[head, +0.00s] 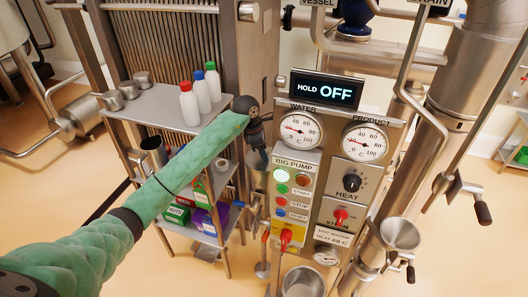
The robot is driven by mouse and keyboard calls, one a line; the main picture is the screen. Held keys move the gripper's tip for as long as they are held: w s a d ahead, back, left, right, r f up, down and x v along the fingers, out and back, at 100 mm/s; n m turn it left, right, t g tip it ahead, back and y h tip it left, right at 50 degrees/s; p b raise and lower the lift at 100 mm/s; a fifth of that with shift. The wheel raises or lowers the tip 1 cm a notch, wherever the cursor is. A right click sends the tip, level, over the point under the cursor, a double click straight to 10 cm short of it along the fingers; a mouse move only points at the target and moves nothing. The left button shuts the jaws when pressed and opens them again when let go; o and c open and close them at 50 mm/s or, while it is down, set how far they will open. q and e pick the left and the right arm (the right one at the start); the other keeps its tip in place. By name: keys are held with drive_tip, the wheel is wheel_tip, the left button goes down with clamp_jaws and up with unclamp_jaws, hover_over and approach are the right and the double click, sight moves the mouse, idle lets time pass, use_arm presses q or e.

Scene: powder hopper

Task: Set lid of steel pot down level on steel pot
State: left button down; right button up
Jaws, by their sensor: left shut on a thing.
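My left arm in its green sleeve reaches across from the left. My left gripper (257,158) points down just left of the control panel, right of the shelf rack. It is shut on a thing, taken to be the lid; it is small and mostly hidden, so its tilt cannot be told. An open-topped round steel vessel (303,283), which may be the steel pot, stands below the panel, cut by the bottom edge. It is below and right of the gripper, well apart. Several small steel containers (127,90) stand on the rack's top shelf. My right gripper is out of view.
The control panel (324,185) with gauges, knobs and red handles is close right of the gripper. The rack's top shelf (160,104) carries capped white bottles (202,92). A steel funnel (400,233) and thick pipes stand at right. Open floor lies at left.

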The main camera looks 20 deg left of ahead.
use_arm(q)
drive_tip(key=shift+s+f+b, duration=0.15)
drive_tip(key=shift+f+b, duration=0.25)
drive_tip(key=shift+f, duration=0.15)
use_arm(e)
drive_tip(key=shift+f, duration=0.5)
use_arm(q)
drive_tip(key=c, duration=1)
unclamp_jaws()
